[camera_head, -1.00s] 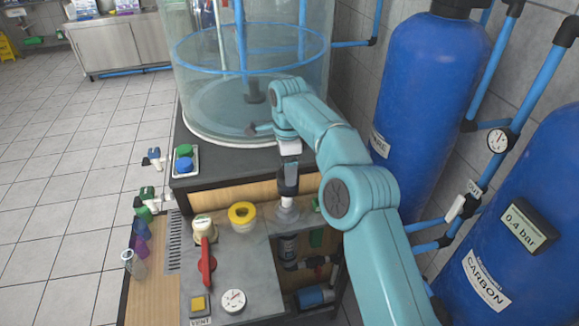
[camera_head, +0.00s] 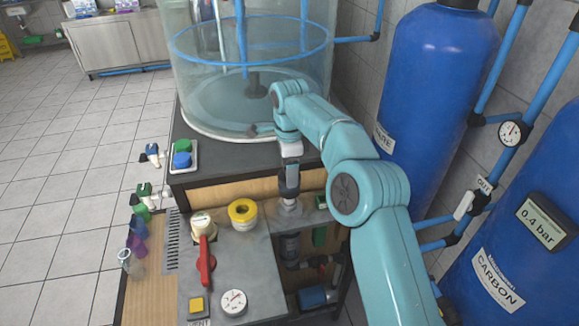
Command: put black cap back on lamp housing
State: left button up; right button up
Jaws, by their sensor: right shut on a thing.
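My right gripper (camera_head: 289,188) points down from its teal arm at the back edge of the grey worktop. It is shut on the black cap, which is small, dark and partly hidden by the fingers. Directly below is the lamp housing (camera_head: 290,211), a pale, partly see-through round fitting. The cap appears at or just over the top of the housing; I cannot tell if it is seated. My left gripper is not in view.
Left of the housing stand a yellow ring-shaped part (camera_head: 242,212) and a red-handled valve (camera_head: 206,262). A gauge (camera_head: 233,302) and a yellow button (camera_head: 197,305) are in front. A clear tank (camera_head: 245,70) stands behind; a blue cylinder (camera_head: 430,90) is at right.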

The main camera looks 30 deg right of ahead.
jog(key=shift+w+d+f, duration=0.35)
jog(key=shift+w+d, duration=0.05)
jog(key=shift+w, duration=0.05)
jog(key=shift+s+a+r, duration=0.45)
jog(key=shift+w+d+f, duration=0.25)
jog(key=shift+w+f, duration=0.05)
jog(key=shift+s+a+r+p, duration=0.15)
jog(key=shift+s+r+p, duration=0.15)
jog(key=shift+p, duration=0.1)
jog(key=shift+w+f, duration=0.25)
jog(key=shift+w, duration=0.05)
jog(key=shift+s, duration=0.1)
jog(key=shift+r, duration=0.1)
jog(key=shift+s, duration=0.1)
